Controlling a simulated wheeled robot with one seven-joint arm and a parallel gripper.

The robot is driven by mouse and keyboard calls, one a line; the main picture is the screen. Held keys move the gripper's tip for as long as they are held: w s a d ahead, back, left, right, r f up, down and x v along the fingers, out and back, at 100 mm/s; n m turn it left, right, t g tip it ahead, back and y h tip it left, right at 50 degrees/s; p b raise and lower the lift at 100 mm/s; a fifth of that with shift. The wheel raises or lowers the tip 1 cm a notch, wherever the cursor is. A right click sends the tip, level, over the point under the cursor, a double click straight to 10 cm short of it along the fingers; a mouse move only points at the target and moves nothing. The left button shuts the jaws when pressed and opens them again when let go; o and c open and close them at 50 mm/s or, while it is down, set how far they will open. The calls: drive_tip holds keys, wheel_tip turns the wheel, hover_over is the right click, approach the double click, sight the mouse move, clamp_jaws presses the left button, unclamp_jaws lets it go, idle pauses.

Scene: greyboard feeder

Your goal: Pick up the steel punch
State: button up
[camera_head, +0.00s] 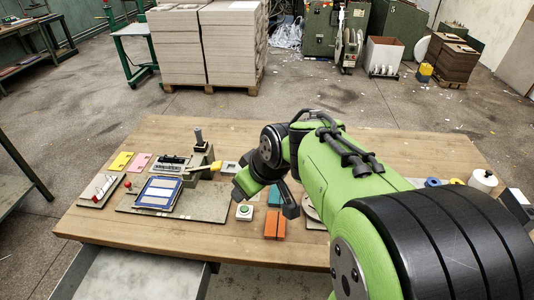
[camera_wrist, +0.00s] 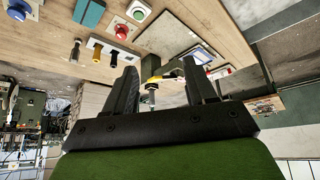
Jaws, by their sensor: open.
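My gripper (camera_wrist: 160,68) is open, with nothing held between its two dark fingers. In the head view my gripper (camera_head: 264,197) is over the middle of the wooden table, partly hidden by my arm. I cannot tell for certain which of these is the steel punch. My arm hides part of the table in the head view.
The table's back edge is mostly clear.

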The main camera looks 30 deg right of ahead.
drive_tip(key=w+d+f+t+y+b, duration=0.2)
drive_tip(key=w+d+f, duration=0.6)
drive_tip(key=w+d, duration=0.3)
drive_tip(key=d+f+m+t, duration=0.1)
drive_tip(key=d+f+t, duration=0.2)
drive_tip(key=d, duration=0.5)
drive_tip(key=d+f+t, duration=0.2)
drive_tip(key=d, duration=0.6)
drive_tip(key=shift+h, duration=0.3)
drive_tip(key=b+x, duration=0.2)
drive_tip(key=x, duration=1.3)
drive_tip(key=shift+a, duration=0.15)
drive_tip(key=shift+s, duration=0.15)
drive_tip(key=shift+c, duration=0.7)
drive_tip(key=shift+r, duration=0.1)
clamp_jaws()
